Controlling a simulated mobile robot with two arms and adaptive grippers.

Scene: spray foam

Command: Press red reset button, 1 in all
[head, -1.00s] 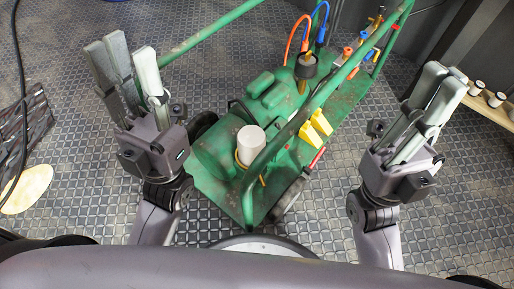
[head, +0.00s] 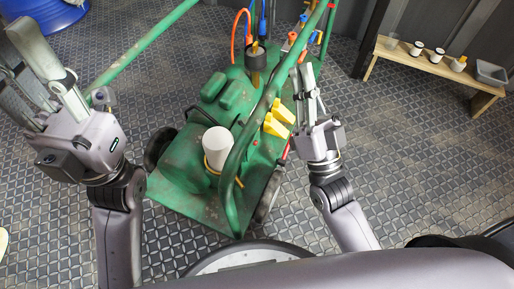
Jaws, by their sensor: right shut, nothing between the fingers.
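A green wheeled machine (head: 190,195) stands in the middle of the head view, with a white cylinder (head: 217,140), yellow levers (head: 279,124) and coloured hose fittings (head: 297,38) on it. I cannot clearly pick out a red reset button; small red parts show near the fittings and low on the machine's right side. My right gripper (head: 304,78) is shut and empty, its fingers pointing up the view, in front of the machine's right side; contact cannot be told. My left gripper (head: 22,62) is at the upper left, fingers apart and empty, clear of the machine.
A green tubular handle (head: 150,43) runs up across the machine's left side, and another green tube rises on its right. A wooden bench (head: 478,82) with several small cups stands at the right. A blue barrel (head: 55,14) is at the upper left.

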